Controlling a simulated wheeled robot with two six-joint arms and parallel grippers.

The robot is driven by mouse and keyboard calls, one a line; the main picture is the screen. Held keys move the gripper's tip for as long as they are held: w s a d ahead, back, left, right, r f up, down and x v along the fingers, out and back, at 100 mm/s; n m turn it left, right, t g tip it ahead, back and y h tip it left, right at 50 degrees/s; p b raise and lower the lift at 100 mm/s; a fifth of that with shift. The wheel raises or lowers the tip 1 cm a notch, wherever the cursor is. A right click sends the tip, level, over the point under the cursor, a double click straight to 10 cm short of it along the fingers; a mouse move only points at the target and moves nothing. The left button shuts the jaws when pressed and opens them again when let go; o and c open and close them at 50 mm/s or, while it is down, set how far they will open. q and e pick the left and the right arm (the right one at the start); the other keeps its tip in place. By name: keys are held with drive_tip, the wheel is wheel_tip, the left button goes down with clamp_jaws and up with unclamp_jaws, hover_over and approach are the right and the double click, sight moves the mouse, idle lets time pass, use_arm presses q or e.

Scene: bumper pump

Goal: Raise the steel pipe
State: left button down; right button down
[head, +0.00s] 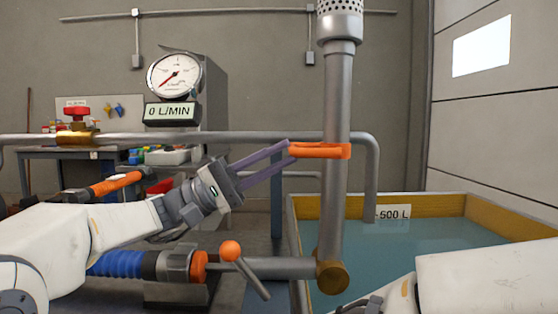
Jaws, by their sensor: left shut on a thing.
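The grey steel pipe (336,105) stands close to upright at the middle right, with a perforated strainer (340,22) at its top, cut off by the picture edge. Its lower end meets a brass elbow (332,277) at the front left of the water tank. An orange handle (320,151) is clamped on the pipe at mid height. My left gripper (288,155) reaches in from the left, its purple fingers shut on the orange handle. Of my right arm (485,277), a white link shows at the lower right; its fingertips are not visible.
The tank (470,207) of water, marked 500 L, lies behind and right of the pipe. A horizontal pipe (230,138) crosses behind. A gauge (174,76) above a display (171,114) reads 0 L/MIN. An orange-knobbed lever (231,251) stands below my left gripper. A workbench (70,152) is at left.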

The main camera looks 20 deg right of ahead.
use_arm(q)
drive_tip(key=shift+a+f, duration=0.15)
drive_tip(key=shift+f, duration=0.35)
drive_tip(key=c, duration=0.8)
unclamp_jaws()
drive_tip(key=shift+w, duration=0.1)
drive_tip(key=shift+c, duration=0.2)
drive_tip(key=shift+r, duration=0.15)
drive_tip(key=w+a+f+p, duration=0.2)
drive_tip(key=w+a, duration=0.5)
drive_tip(key=a, duration=0.8)
drive_tip(key=shift+f+p, duration=0.15)
drive_tip(key=shift+p, duration=0.75)
